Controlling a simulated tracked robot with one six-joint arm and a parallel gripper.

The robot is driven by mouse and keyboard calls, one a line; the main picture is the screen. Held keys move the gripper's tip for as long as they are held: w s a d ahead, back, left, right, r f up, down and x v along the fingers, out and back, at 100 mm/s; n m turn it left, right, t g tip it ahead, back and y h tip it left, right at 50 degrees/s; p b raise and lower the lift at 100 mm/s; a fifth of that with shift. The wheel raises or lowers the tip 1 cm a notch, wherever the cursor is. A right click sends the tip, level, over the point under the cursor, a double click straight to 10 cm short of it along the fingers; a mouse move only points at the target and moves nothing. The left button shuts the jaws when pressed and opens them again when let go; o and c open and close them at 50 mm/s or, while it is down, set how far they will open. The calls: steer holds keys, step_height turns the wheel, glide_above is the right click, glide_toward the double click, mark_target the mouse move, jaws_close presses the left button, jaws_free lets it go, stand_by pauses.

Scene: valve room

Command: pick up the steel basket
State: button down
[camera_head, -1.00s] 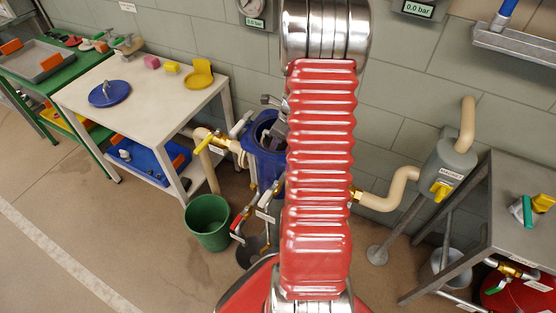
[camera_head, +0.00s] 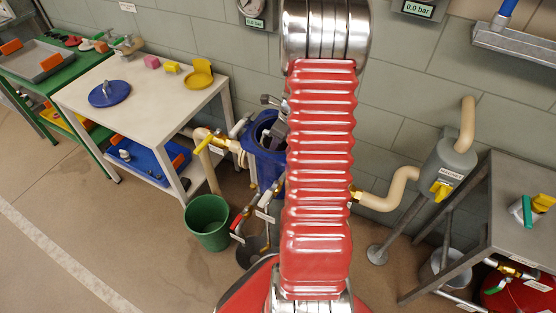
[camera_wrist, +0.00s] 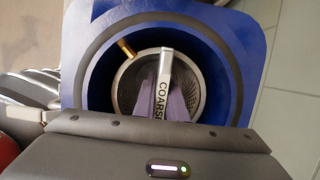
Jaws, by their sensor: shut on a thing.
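The steel basket (camera_wrist: 193,97) is a round mesh strainer with a bright rim and a bar handle marked "COARSE" (camera_wrist: 164,85). It sits inside the open blue housing (camera_wrist: 82,30), which also shows in the head view (camera_head: 266,165), partly behind my red arm. My gripper (camera_wrist: 162,104) reaches into the housing's mouth from above. Its grey-purple fingers are shut on the basket's handle, one on each side. The basket's lower part is hidden by the housing and my gripper's body. A brass-coloured pin (camera_wrist: 126,48) stands at the upper left of the basket's rim.
A green bucket (camera_head: 207,222) stands on the floor left of the housing. A pale table (camera_head: 140,88) with a blue lid (camera_head: 110,93) is further left. Beige pipes (camera_head: 391,197) and a grey bench (camera_head: 470,215) are on the right. The wall is close behind.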

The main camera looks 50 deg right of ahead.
steer(key=shift+r, duration=0.15)
step_height(320, 180, up, 28)
stand_by(0.8)
steer(key=shift+s, duration=0.1)
stand_by(0.5)
